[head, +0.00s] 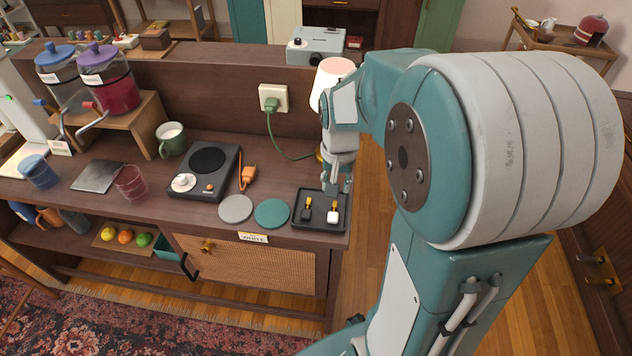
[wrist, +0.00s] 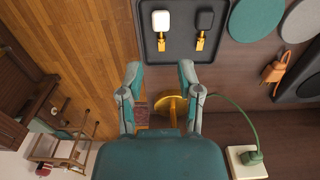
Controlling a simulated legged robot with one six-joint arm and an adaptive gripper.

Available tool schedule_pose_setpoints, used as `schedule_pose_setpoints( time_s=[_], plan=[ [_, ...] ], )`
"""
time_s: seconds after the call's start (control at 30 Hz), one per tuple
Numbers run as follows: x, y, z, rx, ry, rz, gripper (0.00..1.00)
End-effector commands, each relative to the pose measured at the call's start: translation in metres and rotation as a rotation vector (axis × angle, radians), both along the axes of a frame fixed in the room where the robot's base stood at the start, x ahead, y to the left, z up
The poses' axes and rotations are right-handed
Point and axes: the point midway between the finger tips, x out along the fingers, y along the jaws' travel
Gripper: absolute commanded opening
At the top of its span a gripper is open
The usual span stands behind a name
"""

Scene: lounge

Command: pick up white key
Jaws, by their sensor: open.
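The white key (head: 333,216), with a white head and a gold shaft, lies on the right side of a dark tray (head: 298,222) near the counter's right end. A black key (head: 305,214) lies left of it. In the wrist view the white key (wrist: 160,20) is on the left and the black key (wrist: 205,20) on the right, both heads toward the top edge. My gripper (head: 340,188) is over the tray's back right part. In the wrist view my gripper (wrist: 160,70) is open and empty, its fingers apart, below the white key and not around it.
A lamp (head: 335,73) stands behind my gripper; its gold base (wrist: 169,108) shows between the fingers. A green coaster (head: 272,213) and a grey coaster (head: 235,208) lie left of the tray. A green cord (head: 283,148) runs from the socket. The counter ends right of the tray.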

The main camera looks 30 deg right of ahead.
Motion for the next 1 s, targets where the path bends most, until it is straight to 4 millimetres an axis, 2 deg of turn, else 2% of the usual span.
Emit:
schedule_pose_setpoints(
  time_s=[0.17,0.4,0.67,0.9,1.0],
  plan=[
    [0.002,-0.003,-0.011,0.003,0.013,-0.015,0.46],
    [0.002,-0.001,-0.049,0.002,0.016,-0.014,0.46],
    [0.002,-0.002,-0.072,0.001,0.015,-0.013,0.46],
    [0.004,-0.003,-0.107,0.002,0.013,-0.013,0.46],
    [0.004,-0.003,-0.113,0.001,0.012,-0.013,0.46]
  ],
)
